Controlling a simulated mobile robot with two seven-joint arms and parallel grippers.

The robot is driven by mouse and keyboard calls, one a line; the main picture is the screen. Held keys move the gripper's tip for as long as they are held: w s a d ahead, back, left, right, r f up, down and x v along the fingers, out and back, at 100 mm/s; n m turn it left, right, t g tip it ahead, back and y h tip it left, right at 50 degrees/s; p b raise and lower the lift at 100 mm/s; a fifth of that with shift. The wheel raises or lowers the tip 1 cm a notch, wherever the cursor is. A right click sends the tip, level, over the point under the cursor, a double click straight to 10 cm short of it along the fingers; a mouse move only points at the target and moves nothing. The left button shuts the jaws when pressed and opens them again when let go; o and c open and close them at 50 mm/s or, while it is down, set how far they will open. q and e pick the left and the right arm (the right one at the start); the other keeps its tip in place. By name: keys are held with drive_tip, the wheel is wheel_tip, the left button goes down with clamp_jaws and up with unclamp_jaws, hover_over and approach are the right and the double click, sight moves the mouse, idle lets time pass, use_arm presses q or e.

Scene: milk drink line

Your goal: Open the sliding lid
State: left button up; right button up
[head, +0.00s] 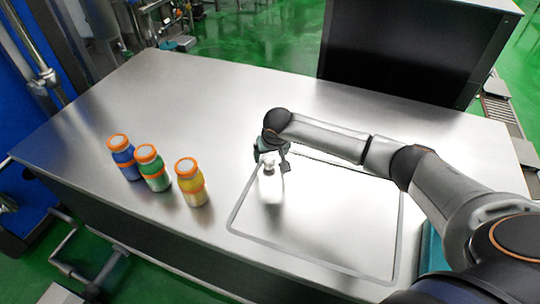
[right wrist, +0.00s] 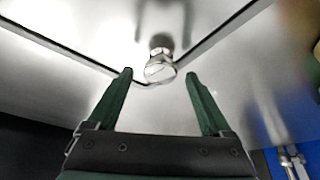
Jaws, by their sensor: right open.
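The sliding lid (head: 335,225) is a shiny metal panel set flush in the steel tabletop, inside a grey rectangular outline. No open gap shows along it. A round metal knob (head: 268,166) stands near the lid's far left corner, and it also shows in the right wrist view (right wrist: 160,69). My right gripper (head: 273,162) is open at the knob. In the right wrist view its two dark green fingers (right wrist: 158,74) lie on either side of the knob, with visible space between. I cannot tell whether their tips are level with it. My left gripper is not in view.
A blue bottle (head: 124,160), a green bottle (head: 153,170) and a yellow bottle (head: 191,185), all with orange caps, stand upright on the left of the steel table (head: 200,95). The table's back is clear. A black cabinet (head: 415,55) stands behind it.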

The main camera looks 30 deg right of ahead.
drive_tip(key=shift+c, duration=0.2)
clamp_jaws()
idle(0.5)
